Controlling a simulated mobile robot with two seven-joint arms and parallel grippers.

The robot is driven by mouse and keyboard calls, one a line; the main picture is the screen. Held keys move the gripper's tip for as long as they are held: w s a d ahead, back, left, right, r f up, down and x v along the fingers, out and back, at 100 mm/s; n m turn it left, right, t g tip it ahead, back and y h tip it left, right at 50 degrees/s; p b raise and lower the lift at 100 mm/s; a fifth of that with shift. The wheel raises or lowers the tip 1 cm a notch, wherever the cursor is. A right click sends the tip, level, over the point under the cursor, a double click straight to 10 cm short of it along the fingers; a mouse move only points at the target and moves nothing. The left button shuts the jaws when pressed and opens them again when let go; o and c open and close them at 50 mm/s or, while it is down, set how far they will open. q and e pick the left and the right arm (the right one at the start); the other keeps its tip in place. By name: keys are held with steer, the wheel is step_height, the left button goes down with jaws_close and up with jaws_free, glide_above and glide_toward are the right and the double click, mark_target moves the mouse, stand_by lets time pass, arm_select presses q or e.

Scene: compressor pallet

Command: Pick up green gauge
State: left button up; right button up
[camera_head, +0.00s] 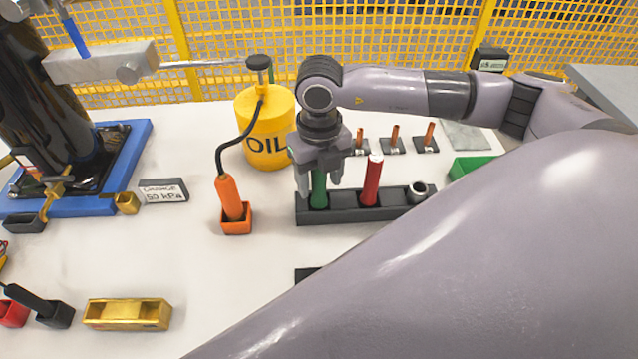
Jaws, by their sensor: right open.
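The green gauge (319,189) is a green cylinder standing upright in the left part of a dark rack (340,212). My right gripper (319,185) points down over it, with its fingers on either side of the gauge's upper part. The jaws are open, and the top of the gauge is hidden by the gripper. A red cylinder (372,180) stands in the same rack, just right of the gripper. My left gripper is not in view.
A yellow OIL can (265,130) stands behind and left of the gripper. An orange handle (229,197) stands in an orange holder to the left. A grey ring (418,191) sits at the rack's right end.

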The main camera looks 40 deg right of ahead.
jaws_close()
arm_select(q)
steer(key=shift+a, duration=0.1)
arm_select(e)
steer(key=shift+r, duration=0.15)
